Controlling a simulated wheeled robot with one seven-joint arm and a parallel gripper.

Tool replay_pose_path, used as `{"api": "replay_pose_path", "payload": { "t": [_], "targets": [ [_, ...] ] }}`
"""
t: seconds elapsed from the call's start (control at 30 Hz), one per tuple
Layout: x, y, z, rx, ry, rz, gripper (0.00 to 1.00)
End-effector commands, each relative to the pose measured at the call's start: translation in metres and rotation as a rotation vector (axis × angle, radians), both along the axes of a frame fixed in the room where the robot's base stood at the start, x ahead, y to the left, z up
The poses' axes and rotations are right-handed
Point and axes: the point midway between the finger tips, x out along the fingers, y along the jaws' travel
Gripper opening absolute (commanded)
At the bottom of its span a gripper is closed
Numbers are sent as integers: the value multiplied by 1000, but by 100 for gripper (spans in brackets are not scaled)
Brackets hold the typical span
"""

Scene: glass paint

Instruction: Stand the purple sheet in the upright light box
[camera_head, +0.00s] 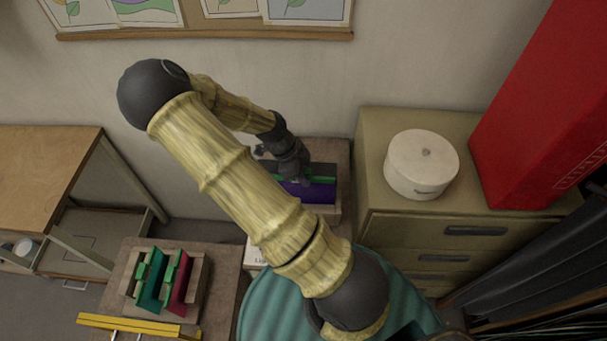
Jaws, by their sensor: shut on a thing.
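The purple sheet (308,191) is near the middle of the view, with a green strip (322,180) along its upper edge. My gripper (293,176) is at the sheet's upper edge, shut on it; the fingertips are small and partly hidden by my wrist. The sheet is over a pale box (334,212), apparently the light box, on a small brown stand against the wall. My arm hides the left part of this box and sheet. I cannot tell whether the sheet's lower edge is in the box or above it.
A wooden rack (199,287) at lower left holds a green sheet (151,282) and a dark red sheet (181,281). Yellow bars (140,326) lie before it. A drawer cabinet (385,130) with a white round object (421,163) stands close right of the box. A partly hidden white label (254,253) is below.

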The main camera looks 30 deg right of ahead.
Motion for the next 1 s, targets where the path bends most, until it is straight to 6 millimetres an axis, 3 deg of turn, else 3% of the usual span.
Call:
{"api": "replay_pose_path", "payload": {
  "t": [0.67,0.7,0.8,1.0],
  "targets": [
    [4,-4,-5,-2,-2,-1,0],
    [4,-4,-5,-2,-2,-1,24],
    [5,-4,-6,-2,-2,-1,44],
    [6,-4,-6,-4,-5,0,45]
  ]
}}
